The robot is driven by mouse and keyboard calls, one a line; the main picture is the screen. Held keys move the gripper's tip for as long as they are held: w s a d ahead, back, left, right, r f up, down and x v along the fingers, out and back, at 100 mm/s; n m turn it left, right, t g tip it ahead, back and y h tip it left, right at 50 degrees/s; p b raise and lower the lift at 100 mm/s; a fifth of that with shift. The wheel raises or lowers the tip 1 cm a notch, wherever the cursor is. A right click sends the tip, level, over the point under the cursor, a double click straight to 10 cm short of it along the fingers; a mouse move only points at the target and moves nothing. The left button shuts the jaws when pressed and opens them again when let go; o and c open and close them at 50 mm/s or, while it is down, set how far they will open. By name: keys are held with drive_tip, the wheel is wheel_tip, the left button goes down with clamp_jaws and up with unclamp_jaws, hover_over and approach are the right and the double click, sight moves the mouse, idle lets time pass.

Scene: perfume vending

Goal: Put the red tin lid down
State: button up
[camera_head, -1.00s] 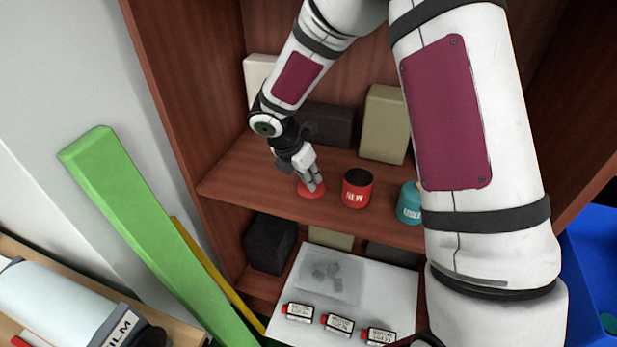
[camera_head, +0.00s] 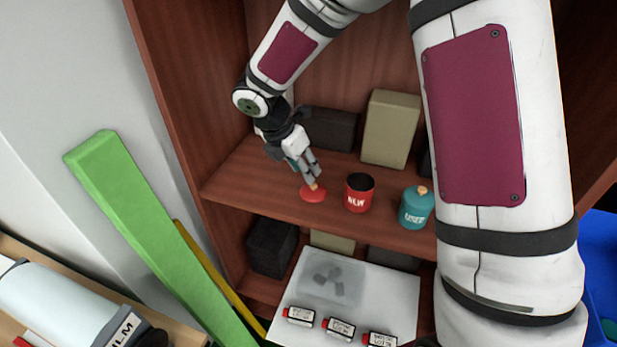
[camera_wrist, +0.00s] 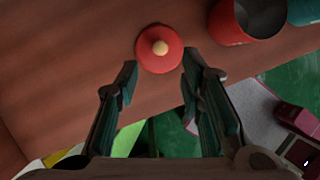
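The red tin lid (camera_head: 312,194) lies flat, knob up, on the left part of the wooden shelf. In the wrist view the lid (camera_wrist: 150,63) shows whole, its pale round knob in the middle. My gripper (camera_head: 311,180) is just above and behind it. In the wrist view its two fingers (camera_wrist: 160,64) stand wide apart with nothing between them, the lid just beyond the tips. The red tin (camera_head: 359,199) stands open-topped to the right of the lid, and also shows at the top of the wrist view (camera_wrist: 229,25).
A teal tin (camera_head: 416,213) with a pale knob on top stands right of the red tin. Boxes (camera_head: 390,128) stand at the back of the shelf. Below, a white board (camera_head: 398,296) holds several small labelled bottles (camera_head: 339,327). The shelf's left wall is close to my wrist.

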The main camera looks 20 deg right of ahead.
drive_tip(key=s+d+r+m, duration=0.2)
drive_tip(key=s+r+m, duration=0.6)
drive_tip(key=r, duration=0.5)
drive_tip(key=s+r+m+t+y, duration=0.1)
drive_tip(key=s+r+m+y, duration=0.1)
drive_tip(key=s+m, duration=0.6)
drive_tip(key=s+d+r+m+t+y, duration=0.1)
drive_tip(key=s+r+m+y, duration=0.1)
drive_tip(key=s+m, duration=0.6)
drive_tip(key=s+r, duration=0.1)
drive_tip(key=s, duration=0.5)
drive_tip(key=shift+s+d+m, duration=0.3)
drive_tip(key=shift+m, duration=0.1)
drive_tip(key=shift+r+p, duration=0.65)
